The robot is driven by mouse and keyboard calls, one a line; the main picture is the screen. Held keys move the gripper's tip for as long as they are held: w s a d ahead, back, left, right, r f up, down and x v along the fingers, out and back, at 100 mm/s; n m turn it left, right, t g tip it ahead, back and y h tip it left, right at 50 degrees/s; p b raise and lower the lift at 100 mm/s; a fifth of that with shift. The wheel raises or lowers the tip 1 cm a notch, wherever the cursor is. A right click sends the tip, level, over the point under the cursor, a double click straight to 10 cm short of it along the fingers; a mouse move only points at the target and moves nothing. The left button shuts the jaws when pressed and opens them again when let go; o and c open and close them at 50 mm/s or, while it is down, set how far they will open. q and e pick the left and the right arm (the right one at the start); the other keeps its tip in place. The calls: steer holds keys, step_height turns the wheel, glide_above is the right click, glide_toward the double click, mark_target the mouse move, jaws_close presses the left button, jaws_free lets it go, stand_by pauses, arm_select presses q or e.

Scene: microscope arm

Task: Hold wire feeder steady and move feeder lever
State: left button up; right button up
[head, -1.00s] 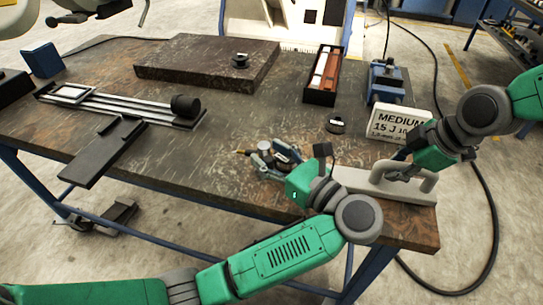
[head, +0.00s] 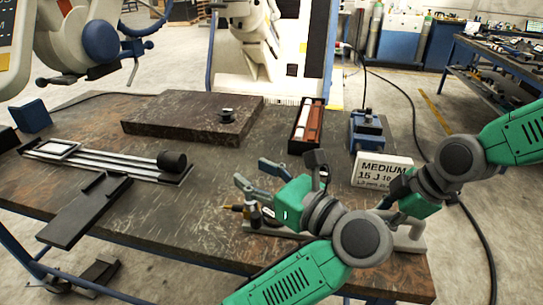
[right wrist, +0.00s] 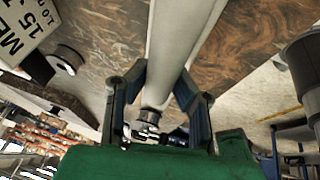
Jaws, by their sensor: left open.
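The wire feeder appears to be the grey device at the table's near right edge, with a grey handle (head: 412,236) and a small yellow-tipped part (head: 232,207) at its left end. My left gripper (head: 250,172) is open and empty above and behind that left end, its fingers pointing left. My left wrist hides the feeder's middle, and I cannot make out the lever. My right gripper (right wrist: 162,80) has its fingers on both sides of a grey bar (right wrist: 180,35), apparently the handle, and looks closed on it. In the head view its fingers are mostly hidden.
A white "MEDIUM 15 J" card (head: 382,168) stands behind my right gripper. Behind are a blue block (head: 366,132), an open box (head: 307,125) and a dark slab (head: 165,122) bearing a small knob. A railed fixture (head: 110,162) lies left. The table's middle is clear.

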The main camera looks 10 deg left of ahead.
steer(key=shift+o, duration=1.2)
